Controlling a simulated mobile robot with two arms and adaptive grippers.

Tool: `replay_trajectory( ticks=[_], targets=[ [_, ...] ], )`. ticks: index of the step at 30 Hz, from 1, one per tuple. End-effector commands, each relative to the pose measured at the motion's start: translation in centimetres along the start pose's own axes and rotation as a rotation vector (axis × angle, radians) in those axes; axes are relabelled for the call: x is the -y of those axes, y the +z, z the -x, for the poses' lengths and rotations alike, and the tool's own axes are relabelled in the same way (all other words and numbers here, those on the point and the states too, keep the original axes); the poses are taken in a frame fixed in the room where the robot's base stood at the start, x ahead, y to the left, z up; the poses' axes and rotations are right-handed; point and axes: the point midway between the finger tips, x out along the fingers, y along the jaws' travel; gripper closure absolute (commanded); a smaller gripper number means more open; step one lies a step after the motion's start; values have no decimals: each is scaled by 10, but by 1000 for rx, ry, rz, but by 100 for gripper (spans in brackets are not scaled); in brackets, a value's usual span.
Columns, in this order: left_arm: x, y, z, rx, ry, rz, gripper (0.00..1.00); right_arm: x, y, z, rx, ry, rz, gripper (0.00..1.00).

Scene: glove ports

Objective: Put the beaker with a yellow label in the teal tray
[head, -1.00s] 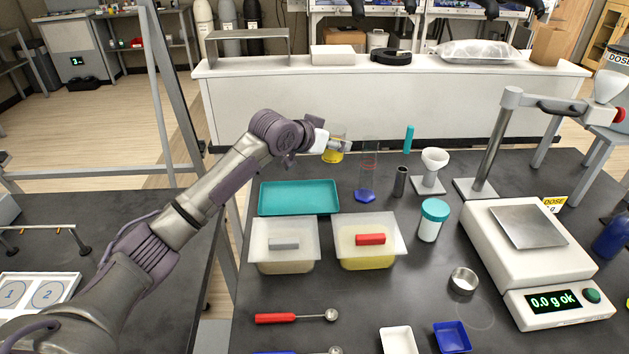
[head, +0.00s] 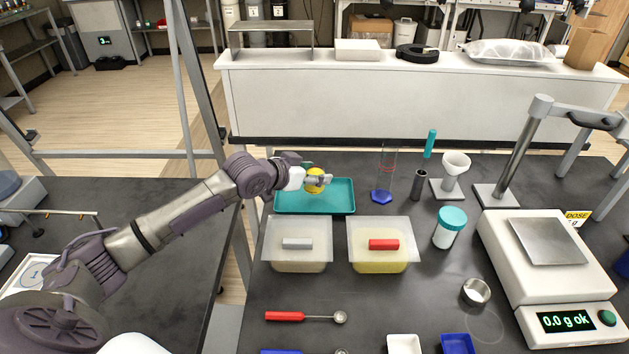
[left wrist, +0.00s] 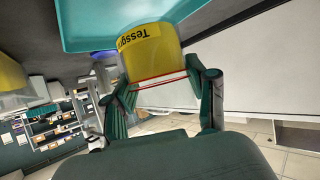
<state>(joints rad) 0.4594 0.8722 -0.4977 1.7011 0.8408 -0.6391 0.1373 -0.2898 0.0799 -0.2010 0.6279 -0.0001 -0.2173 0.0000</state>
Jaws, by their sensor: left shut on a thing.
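The beaker with a yellow label (head: 314,181) is in my left gripper (head: 322,182), over the back middle part of the teal tray (head: 330,208). In the left wrist view, the beaker (left wrist: 150,50) sits between the two fingers of the left gripper (left wrist: 163,88), which are shut on it. The view is tilted, and the label text reads upside down. The teal tray (left wrist: 110,35) shows close to the beaker there. I cannot tell whether the beaker touches the tray. My right gripper is not in view.
Two lidded tubs, one with a grey handle (head: 297,244) and one with a red handle (head: 384,244), stand in front of the tray. A glass cylinder on a blue base (head: 382,197) stands right of it. A balance (head: 548,270) is at the right.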

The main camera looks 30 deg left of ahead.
Motion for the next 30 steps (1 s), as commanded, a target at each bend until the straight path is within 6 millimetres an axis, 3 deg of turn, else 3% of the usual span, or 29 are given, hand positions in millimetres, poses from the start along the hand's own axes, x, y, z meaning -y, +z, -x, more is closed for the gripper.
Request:
replay_trajectory(
  ticks=[6, 18, 19, 21, 23, 30],
  targets=[
    [-1, 26, -14, 3, 0, 1, 83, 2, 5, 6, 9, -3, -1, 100],
    [-1, 31, -17, 1, 0, 0, 83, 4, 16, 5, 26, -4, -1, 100],
    [-1, 31, -17, 2, 0, -1, 38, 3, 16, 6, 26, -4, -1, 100],
    [-1, 31, -17, 2, 1, 0, 27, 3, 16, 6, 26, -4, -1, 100],
    [-1, 31, -17, 2, 0, 0, 18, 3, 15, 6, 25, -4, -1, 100],
    [-1, 31, -17, 3, 0, 0, 18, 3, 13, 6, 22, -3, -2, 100]
  ],
)
